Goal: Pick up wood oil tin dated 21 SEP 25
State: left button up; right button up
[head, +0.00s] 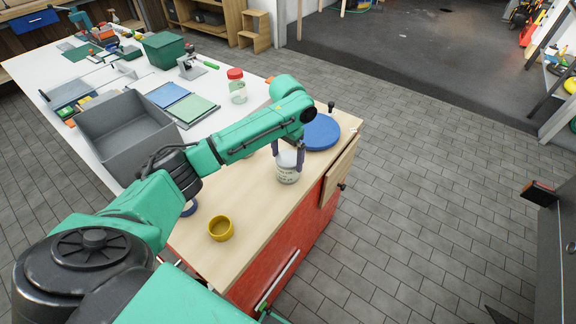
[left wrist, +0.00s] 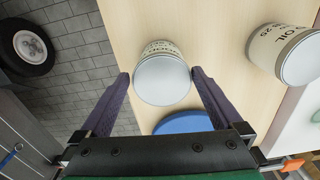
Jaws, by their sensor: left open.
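A pale tin with a printed label (head: 287,175) stands on the wooden top of the red cabinet. My left gripper (head: 287,152) reaches down over it, with its dark fingers open around its upper part. In the left wrist view this tin (left wrist: 161,78) shows its pale lid between the spread fingers (left wrist: 160,76); its label is too small to read for a date. A second tin (left wrist: 278,50) stands to the right there, with "OIL" and "25" partly readable. I cannot make out that second tin in the head view. My right gripper is not in view.
A blue round disc (head: 322,132) lies just behind the tin and also shows in the left wrist view (left wrist: 184,123). A yellow cup (head: 220,229) stands near the front. A white table with a grey bin (head: 112,152) and a red-lidded jar (head: 237,87) adjoins on the left.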

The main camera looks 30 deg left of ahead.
pick_arm(q)
jog(key=f, duration=0.5)
jog(key=shift+w+a+p, duration=0.15)
jog(key=shift+w+p, duration=0.1)
jog(key=shift+p, duration=0.05)
jog(key=shift+f, duration=0.35)
jog(key=c, duration=1.5)
